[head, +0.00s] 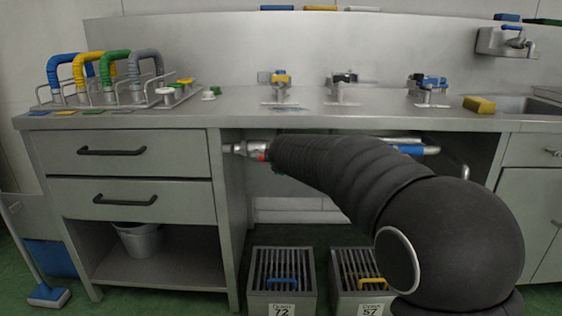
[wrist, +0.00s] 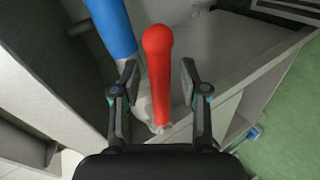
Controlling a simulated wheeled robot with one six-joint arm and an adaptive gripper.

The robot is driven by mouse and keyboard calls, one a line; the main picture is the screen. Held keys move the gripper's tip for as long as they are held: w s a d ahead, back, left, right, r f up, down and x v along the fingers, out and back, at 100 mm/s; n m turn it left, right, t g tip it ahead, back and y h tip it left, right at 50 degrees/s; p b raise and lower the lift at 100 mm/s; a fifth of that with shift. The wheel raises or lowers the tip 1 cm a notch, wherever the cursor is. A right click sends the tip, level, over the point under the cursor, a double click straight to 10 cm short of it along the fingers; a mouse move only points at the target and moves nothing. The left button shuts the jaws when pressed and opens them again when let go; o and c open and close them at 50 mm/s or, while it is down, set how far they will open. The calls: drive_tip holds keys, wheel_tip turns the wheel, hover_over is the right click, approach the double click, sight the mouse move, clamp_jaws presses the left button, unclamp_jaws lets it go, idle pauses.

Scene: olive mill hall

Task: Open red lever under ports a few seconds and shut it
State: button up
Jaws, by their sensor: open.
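The red lever (wrist: 159,75), a bar with a rounded knob end, stands between the two fingers of my gripper (wrist: 159,82) in the wrist view. The fingers are open, one on each side, with a visible gap to the lever. In the head view my arm hides the gripper and most of the space under the counter. A metal valve fitting (head: 245,148) with a small red patch shows left of my arm. A blue handle (head: 411,149) shows to its right. Three ports (head: 281,84) sit on the counter above.
Drawers (head: 130,155) stand left of the under-counter opening. Two grated boxes, one with a blue handle (head: 281,281) and one with a yellow handle (head: 366,282), stand on the floor below. The counter edge (head: 370,123) runs above my arm. A yellow sponge (head: 479,104) lies by the sink.

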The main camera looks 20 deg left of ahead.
drive_tip(key=v, duration=1.2)
drive_tip(key=shift+w, duration=0.1)
drive_tip(key=s+d+f+m+g+h, duration=0.3)
drive_tip(key=s+d+f+m+g, duration=0.1)
drive_tip(key=s+d+f+m, duration=0.55)
drive_tip(key=s+d+f+m+g+h+p, duration=0.1)
drive_tip(key=s+d+m, duration=0.9)
drive_tip(key=s+d, duration=1.3)
drive_tip(key=shift+d+f+g+p, duration=0.2)
drive_tip(key=shift+f+g+p, duration=0.25)
drive_tip(key=shift+p, duration=0.45)
idle(1.5)
